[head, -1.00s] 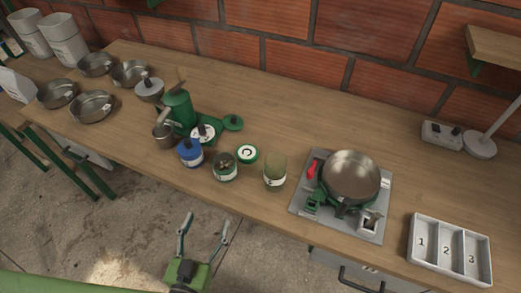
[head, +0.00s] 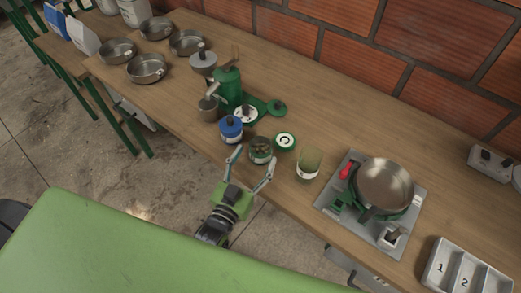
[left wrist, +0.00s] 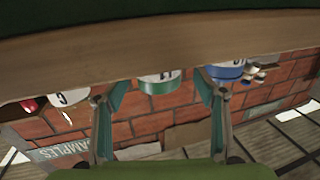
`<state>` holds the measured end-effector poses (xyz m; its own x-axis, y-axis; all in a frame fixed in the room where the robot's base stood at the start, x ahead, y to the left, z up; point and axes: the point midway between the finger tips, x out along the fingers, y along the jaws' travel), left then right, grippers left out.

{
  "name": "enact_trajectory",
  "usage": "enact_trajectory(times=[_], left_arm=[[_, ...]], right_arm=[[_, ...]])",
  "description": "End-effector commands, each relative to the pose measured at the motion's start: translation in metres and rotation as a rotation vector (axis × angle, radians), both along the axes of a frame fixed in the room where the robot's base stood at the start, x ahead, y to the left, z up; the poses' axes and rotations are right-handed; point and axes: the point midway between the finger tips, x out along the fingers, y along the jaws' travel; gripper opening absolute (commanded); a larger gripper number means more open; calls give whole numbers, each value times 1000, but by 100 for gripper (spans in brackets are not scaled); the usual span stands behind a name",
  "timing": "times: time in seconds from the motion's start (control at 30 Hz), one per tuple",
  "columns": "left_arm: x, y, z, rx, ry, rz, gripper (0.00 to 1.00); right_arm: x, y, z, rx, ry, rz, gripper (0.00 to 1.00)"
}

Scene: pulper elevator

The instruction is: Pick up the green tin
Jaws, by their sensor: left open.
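The green tin (head: 261,152), an open round tin with a green and white label and dark contents, stands near the front edge of the wooden counter. It also shows in the left wrist view (left wrist: 160,84), where the counter is at the top and the tin lies between the two fingers. My left gripper (head: 254,156) is open and empty at the counter's front edge, its fingertips to either side of the tin's front. I cannot tell whether they touch it. My right gripper is not in view.
A blue tin (head: 231,131) is close on the left. A green hand-cranked machine (head: 229,88) is behind, a burner with pan (head: 384,184) farther right.

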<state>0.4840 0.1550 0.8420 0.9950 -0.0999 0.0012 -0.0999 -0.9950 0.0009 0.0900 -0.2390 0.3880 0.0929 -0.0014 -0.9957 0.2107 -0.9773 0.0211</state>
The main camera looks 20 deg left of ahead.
Motion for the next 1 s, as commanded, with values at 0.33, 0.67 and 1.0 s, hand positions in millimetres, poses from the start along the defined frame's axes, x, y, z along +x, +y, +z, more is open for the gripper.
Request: enact_trajectory(times=[0.33,0.67,1.0], left_arm=[[35,-6,1,1,0,0,64],[34,-6,1,0,0,0,28],[34,-6,2,0,-1,0,20]], right_arm=[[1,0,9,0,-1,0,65],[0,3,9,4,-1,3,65],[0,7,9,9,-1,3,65]])
